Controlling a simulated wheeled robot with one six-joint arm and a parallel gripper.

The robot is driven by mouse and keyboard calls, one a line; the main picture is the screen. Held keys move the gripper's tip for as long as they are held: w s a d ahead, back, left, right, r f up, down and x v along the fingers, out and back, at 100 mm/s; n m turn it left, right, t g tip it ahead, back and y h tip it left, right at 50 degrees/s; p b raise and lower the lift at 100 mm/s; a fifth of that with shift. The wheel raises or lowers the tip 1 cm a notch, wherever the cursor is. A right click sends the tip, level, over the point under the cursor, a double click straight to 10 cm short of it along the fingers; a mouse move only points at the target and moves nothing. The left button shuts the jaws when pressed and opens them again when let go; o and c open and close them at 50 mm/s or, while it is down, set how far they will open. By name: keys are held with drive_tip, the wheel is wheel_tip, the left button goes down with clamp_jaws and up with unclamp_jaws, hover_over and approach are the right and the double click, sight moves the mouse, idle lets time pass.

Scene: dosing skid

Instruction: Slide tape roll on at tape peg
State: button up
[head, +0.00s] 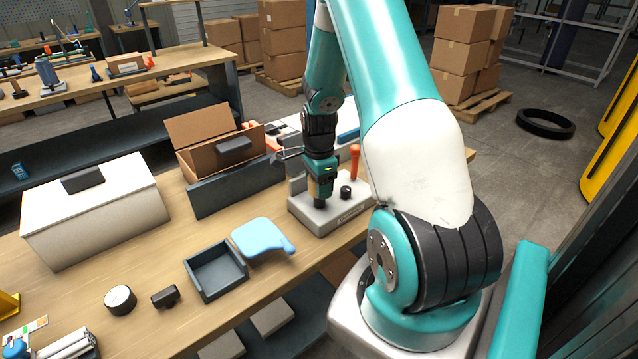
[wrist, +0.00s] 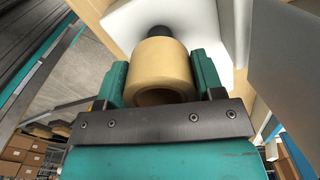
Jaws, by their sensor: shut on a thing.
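The tan tape roll (wrist: 158,65) sits between the two teal fingers of my gripper (wrist: 164,82) in the wrist view. My gripper is shut on it. The roll's near opening faces the camera, and no peg shows in it. The dark tape peg (wrist: 155,31) shows just beyond the roll's far end, roughly in line with it. In the head view my gripper (head: 321,188) points down over the grey-white base block (head: 325,218), with a sliver of the roll (head: 311,188) visible and the dark peg (head: 320,203) below it. Whether roll and peg touch I cannot tell.
An orange-red handle (head: 354,163) and a black knob (head: 346,192) stand on the block close to my gripper. A dark bin (head: 238,190) with an open carton (head: 205,135) is to the left. A blue dustpan-like piece (head: 262,238) and dark tray (head: 215,272) lie nearer.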

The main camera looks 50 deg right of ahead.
drive_tip(key=shift+f+b, duration=1.5)
drive_tip(key=shift+f, duration=0.8)
drive_tip(key=o, duration=1)
wheel_tip(320, 180, up, 18)
drive_tip(key=shift+f+b, duration=0.25)
drive_tip(key=shift+b, duration=0.1)
drive_tip(key=a+r+n+t+y, duration=0.1)
drive_tip(key=a+r+n, duration=0.1)
drive_tip(key=a+n, duration=0.65)
drive_tip(key=a+r+n, duration=0.3)
drive_tip(key=a+n, duration=0.2)
drive_tip(key=a, duration=0.7)
drive_tip(key=s+a+r+n+g+y, duration=0.1)
drive_tip(key=s+a+n+y, duration=0.2)
drive_tip(key=s+a+n, duration=1.2)
drive_tip(key=a+n, duration=0.2)
drive_tip(key=shift+s+a+r, duration=0.15)
drive_tip(key=shift+a+r, duration=0.2)
